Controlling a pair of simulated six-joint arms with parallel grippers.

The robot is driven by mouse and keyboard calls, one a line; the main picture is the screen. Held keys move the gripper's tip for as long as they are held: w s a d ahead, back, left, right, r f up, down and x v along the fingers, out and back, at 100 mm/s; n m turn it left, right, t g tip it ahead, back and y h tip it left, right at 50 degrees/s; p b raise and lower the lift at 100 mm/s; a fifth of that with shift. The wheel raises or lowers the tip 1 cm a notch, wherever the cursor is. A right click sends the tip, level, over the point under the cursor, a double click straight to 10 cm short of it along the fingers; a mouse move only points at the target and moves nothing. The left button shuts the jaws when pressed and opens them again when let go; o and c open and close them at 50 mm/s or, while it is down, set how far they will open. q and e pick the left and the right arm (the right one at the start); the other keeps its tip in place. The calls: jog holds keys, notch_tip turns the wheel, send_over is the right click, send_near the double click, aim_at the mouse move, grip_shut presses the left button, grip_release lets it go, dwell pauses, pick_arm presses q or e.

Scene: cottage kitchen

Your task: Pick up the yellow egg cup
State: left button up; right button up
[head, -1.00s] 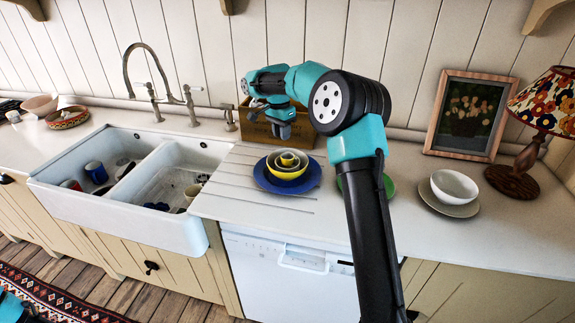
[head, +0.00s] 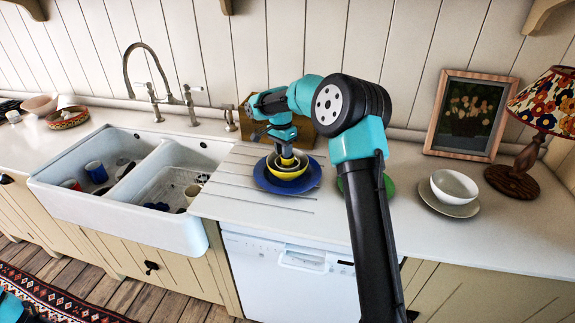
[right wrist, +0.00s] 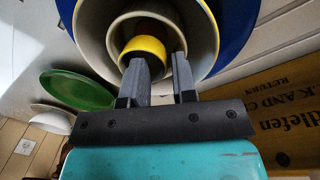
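The small yellow egg cup (right wrist: 144,46) sits in the innermost of a nest of bowls in the right wrist view. In the head view my arm mostly hides it. The outer bowl (head: 289,178) is yellow outside and stands on a blue plate (head: 262,179) on the counter. My right gripper (head: 287,153) points down over the nest. In the right wrist view its fingers (right wrist: 161,62) are apart, with a visible gap. Their tips are close to the egg cup's near rim; I cannot tell whether they touch it. My left gripper is out of view.
A wooden crate (right wrist: 290,115) with lettering stands right behind the bowls. A green plate (right wrist: 78,90) lies beside the nest, and a white bowl (head: 455,186) sits on a grey plate further right. The double sink (head: 75,200) is to the left.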

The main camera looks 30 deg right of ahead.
jog(key=shift+f, duration=0.1)
dwell(0.4)
grip_shut()
